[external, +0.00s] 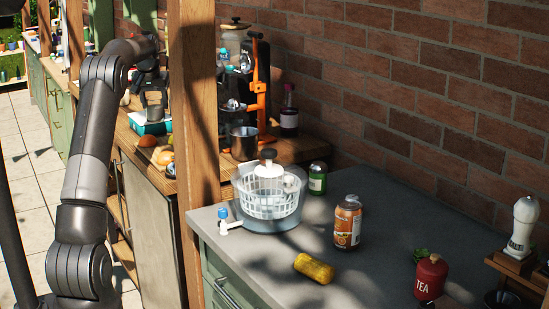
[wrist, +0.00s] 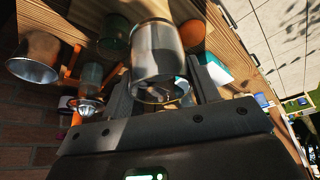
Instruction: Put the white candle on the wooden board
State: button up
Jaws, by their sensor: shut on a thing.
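My gripper (external: 152,98) is over the wooden counter at the back left in the external view. In the wrist view, my gripper (wrist: 161,74) is shut on a shiny grey cylinder (wrist: 156,50) between its two dark fingers. I cannot tell whether this cylinder is the white candle; no other plain white candle can be made out. Wooden surface (wrist: 235,55) shows beyond the cylinder in the wrist view. Food items (external: 160,155) lie on the wooden counter (external: 132,138) below my gripper in the external view. A separate wooden board cannot be told for sure.
A steel pot (external: 243,143) and an orange-and-black machine (external: 256,85) stand right of my gripper. A blue-and-white container (external: 150,127) is close under it. A wooden post (external: 192,150) stands in front. The grey counter holds a salad spinner (external: 268,200) and a can (external: 347,225).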

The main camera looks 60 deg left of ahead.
aim_at(153, 110)
jog(key=shift+w+a+f, duration=0.15)
jog(key=shift+f, duration=1.85)
jog(key=shift+w+a+f, duration=0.1)
jog(key=shift+w+f, duration=0.05)
jog(key=shift+f, duration=1.9)
jog(key=shift+w+a+f, duration=0.15)
jog(key=shift+f, duration=1.85)
jog(key=shift+f, duration=0.15)
jog(key=o, duration=1.3)
jog(key=shift+s+d+r, duration=0.1)
jog(key=shift+r, duration=0.35)
jog(key=v, duration=1.1)
jog(key=shift+s+d+r, duration=0.1)
jog(key=shift+s, duration=0.05)
